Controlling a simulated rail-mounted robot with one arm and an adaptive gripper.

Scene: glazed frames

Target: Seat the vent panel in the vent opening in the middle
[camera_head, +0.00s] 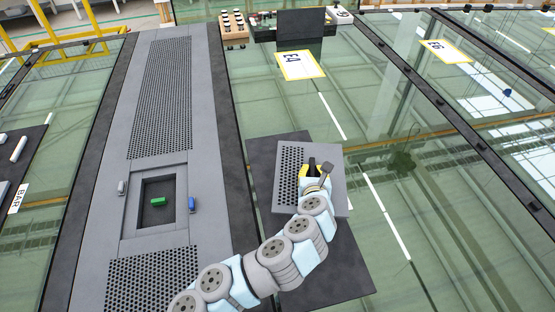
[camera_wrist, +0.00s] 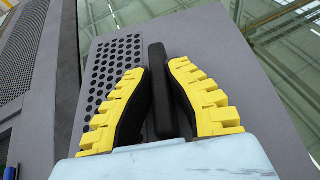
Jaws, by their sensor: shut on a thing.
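The vent panel (camera_head: 286,190) is a grey plate with a perforated band on its left side, over a dark mat at centre right. I cannot tell whether it rests on the mat or is slightly raised. My gripper (camera_head: 313,166) is shut on the panel's upright black handle; the wrist view shows the yellow-backed fingers (camera_wrist: 157,66) on both sides of the handle, with the panel (camera_wrist: 215,50) beneath. The vent opening (camera_head: 148,221) is a dark rectangular recess in the grey strip to the left, well apart from the panel.
A green block (camera_head: 158,201) lies inside the opening. A blue piece (camera_head: 192,204) stands at its right edge and a grey piece (camera_head: 121,187) at its left. Perforated grilles (camera_head: 163,95) lie above and below. The dark mat (camera_head: 335,270) shows around the panel; glass surrounds it.

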